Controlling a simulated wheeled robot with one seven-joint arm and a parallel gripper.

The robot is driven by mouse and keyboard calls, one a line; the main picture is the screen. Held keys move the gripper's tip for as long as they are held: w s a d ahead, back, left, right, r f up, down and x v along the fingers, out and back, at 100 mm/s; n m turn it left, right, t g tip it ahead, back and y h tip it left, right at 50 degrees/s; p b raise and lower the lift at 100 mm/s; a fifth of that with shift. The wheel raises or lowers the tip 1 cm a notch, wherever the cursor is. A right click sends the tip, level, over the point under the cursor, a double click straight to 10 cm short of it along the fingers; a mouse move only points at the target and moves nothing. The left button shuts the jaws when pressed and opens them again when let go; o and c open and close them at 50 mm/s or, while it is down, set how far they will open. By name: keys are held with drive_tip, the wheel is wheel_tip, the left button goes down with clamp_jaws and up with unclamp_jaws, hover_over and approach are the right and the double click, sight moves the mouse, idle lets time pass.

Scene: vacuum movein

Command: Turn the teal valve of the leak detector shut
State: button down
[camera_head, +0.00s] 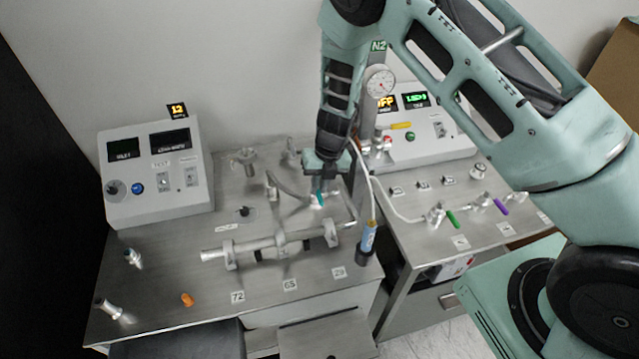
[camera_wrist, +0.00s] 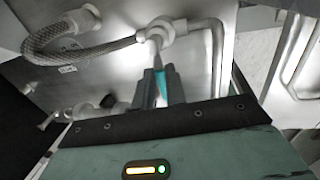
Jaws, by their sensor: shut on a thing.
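The teal valve handle (camera_head: 319,197) stands on the metal bench among the pipework, at the middle of the head view. My gripper (camera_head: 321,187) reaches down onto it from above. In the wrist view the teal handle (camera_wrist: 161,85) sits between the two dark fingers of my gripper (camera_wrist: 160,88), which are shut on it. The silver valve body (camera_wrist: 158,31) shows just beyond the fingertips, joined to a bent pipe. Part of the handle is hidden by the fingers.
A braided hose (camera_wrist: 85,52) runs close to the valve. A horizontal metal tube (camera_head: 270,245) lies in front. A blue-labelled probe (camera_head: 368,237) hangs to the right. A control box (camera_head: 155,170) stands at left. Green (camera_head: 452,219) and purple (camera_head: 501,206) handles are on the right bench.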

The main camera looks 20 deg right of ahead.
drive_tip(key=shift+w, duration=0.1)
drive_tip(key=c, duration=1.4)
unclamp_jaws()
drive_tip(key=shift+c, duration=0.2)
drive_tip(key=shift+r, duration=0.15)
wheel_tip(320, 180, up, 12)
drive_tip(key=d+b, duration=0.2)
drive_tip(key=b, duration=0.1)
drive_tip(key=shift+d+f, duration=0.15)
drive_tip(key=shift+f, duration=0.05)
